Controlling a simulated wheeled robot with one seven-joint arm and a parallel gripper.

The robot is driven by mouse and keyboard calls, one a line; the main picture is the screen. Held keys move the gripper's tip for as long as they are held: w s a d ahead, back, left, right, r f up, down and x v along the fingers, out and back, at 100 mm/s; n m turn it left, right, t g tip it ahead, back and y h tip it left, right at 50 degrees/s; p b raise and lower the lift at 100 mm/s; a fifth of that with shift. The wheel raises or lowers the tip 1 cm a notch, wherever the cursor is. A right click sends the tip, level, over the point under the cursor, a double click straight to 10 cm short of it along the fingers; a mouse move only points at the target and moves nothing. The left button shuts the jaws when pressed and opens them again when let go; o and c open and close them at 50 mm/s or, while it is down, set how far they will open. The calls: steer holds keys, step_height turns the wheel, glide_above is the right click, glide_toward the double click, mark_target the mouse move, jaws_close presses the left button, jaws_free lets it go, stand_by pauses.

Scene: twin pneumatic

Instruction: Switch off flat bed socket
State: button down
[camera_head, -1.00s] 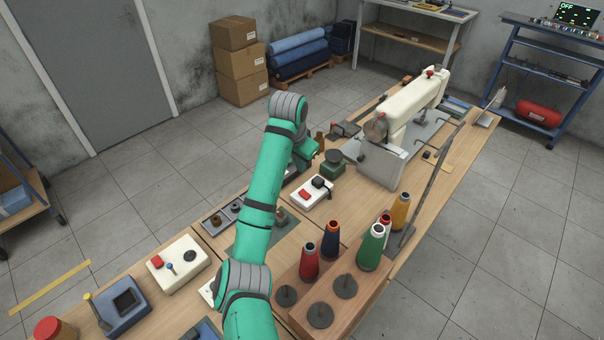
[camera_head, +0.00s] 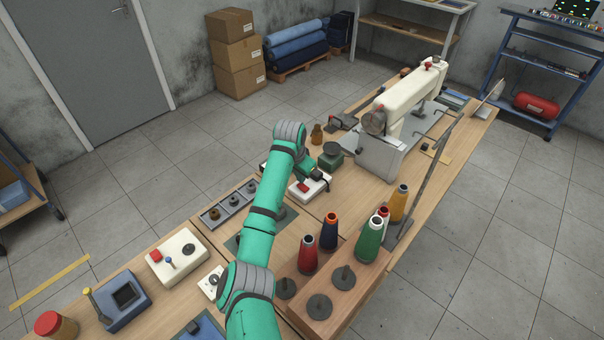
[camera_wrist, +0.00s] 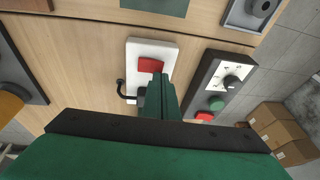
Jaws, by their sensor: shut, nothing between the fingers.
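The socket is a white box (camera_head: 322,185) on the bench, left of the sewing machine (camera_head: 400,105), with a red switch (camera_head: 303,187) on top. In the wrist view the white socket (camera_wrist: 160,50) shows its red switch (camera_wrist: 149,65) and a black cable (camera_wrist: 122,90) at its left side. My gripper (camera_wrist: 163,82) is shut and empty, its fingertips over the socket just below and right of the switch. I cannot tell whether they touch it. The fingers hide the socket's lower part.
A dark control box (camera_wrist: 228,75) with a dial and green and red buttons stands close right of my fingers in the wrist view. A green-based stand (camera_head: 331,157) is behind the socket. Thread cones (camera_head: 370,240) on a wooden block (camera_head: 345,300) stand to the front right.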

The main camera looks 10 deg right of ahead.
steer(key=shift+w+a+f, duration=0.25)
steer(key=shift+w+f, duration=0.2)
steer(key=shift+f, duration=0.1)
steer(key=shift+r, duration=0.1)
steer(key=shift+s, duration=0.1)
steer(key=shift+s+d+r, duration=0.2)
steer(key=shift+s+d, duration=0.25)
steer(key=shift+s, duration=0.15)
steer(key=shift+r, duration=0.1)
steer(key=shift+r, duration=0.25)
steer(key=a+r, duration=0.3)
steer(key=r, duration=0.9)
steer(key=shift+a+r, duration=0.3)
steer(key=shift+w, duration=0.1)
